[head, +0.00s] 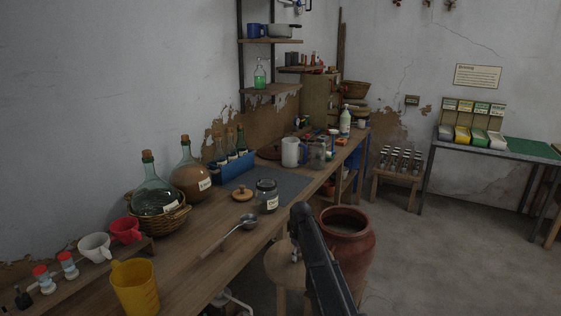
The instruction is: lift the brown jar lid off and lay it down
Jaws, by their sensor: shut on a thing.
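A brown round lid (243,194) with a knob on top lies on the wooden bench, at the edge of the grey mat. Just right of it stands a squat glass jar (267,196) with a pale label and dark contents. The lid is beside the jar, apart from its mouth. A dark link of my arm rises from the bottom edge, right of the bench. My gripper cannot be made out in the head view, so what it holds does not show.
A ladle (247,222) lies in front of the jar. A yellow jug (134,287), cups and a basketed demijohn (156,190) stand left. A large clay pot (346,237) stands beside the bench.

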